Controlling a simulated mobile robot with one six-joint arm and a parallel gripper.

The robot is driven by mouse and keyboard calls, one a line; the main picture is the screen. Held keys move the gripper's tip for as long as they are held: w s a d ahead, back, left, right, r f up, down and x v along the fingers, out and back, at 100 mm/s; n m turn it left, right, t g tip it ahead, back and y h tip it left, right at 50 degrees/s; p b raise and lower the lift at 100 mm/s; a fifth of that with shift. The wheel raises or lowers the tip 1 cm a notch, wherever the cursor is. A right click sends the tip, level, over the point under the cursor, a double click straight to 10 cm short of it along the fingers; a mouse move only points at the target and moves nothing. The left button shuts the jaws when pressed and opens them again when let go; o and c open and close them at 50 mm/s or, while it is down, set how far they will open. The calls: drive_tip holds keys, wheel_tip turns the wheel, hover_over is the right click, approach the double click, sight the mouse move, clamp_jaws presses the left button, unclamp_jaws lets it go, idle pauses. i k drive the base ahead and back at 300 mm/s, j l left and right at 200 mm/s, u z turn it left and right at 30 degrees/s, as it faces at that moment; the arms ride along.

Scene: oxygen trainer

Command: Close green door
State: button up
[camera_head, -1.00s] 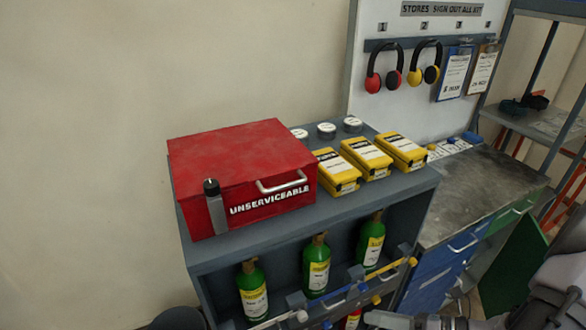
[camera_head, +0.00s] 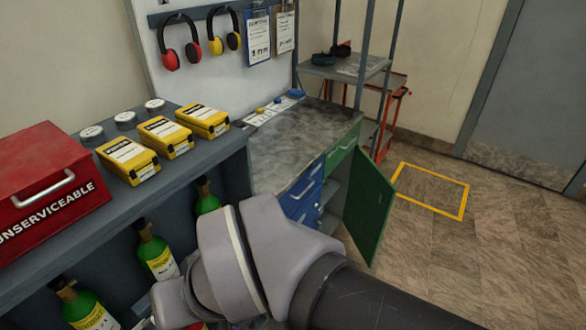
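The green door (camera_head: 370,208) stands open in the head view, swung outward from the right side of the workbench cabinet. Its opening shows a dark inside with a shelf (camera_head: 331,189). A green drawer (camera_head: 342,147) is above the opening and looks shut. Blue drawers (camera_head: 302,194) are to its left. My arm crosses the lower middle of the view, in front of the cabinet's lower part and close to the door's lower left in the picture. My gripper is not in view.
A shelf unit with yellow cases (camera_head: 128,160), a red box (camera_head: 45,190) and green bottles (camera_head: 158,252) stands at left. An orange-red trolley (camera_head: 392,105) is behind the door. Open floor with a yellow marked square (camera_head: 462,203) lies to the right.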

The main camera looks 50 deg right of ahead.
sight(365, 219)
drive_tip(key=k+l, duration=0.25)
drive_tip(key=l, duration=0.3)
drive_tip(key=k+l+z, duration=0.1)
drive_tip(key=l, duration=0.45)
drive_tip(key=k+l, duration=0.35)
drive_tip(key=l, duration=0.2)
drive_tip(key=k+l, duration=0.2)
drive_tip(key=l, duration=0.35)
drive_tip(key=k+l+z, duration=0.1)
drive_tip(key=l, duration=0.45)
drive_tip(key=k+l, duration=0.3)
drive_tip(key=l, duration=0.3)
drive_tip(key=k+l, duration=0.2)
drive_tip(key=l, duration=0.4)
drive_tip(key=k+l+z, duration=0.1)
drive_tip(key=l, duration=0.45)
drive_tip(key=i+j, duration=0.1)
drive_tip(key=i, duration=0.3)
drive_tip(key=i+j, duration=0.15)
drive_tip(key=i, duration=0.3)
drive_tip(key=i+j+z, duration=0.1)
drive_tip(key=i, duration=0.3)
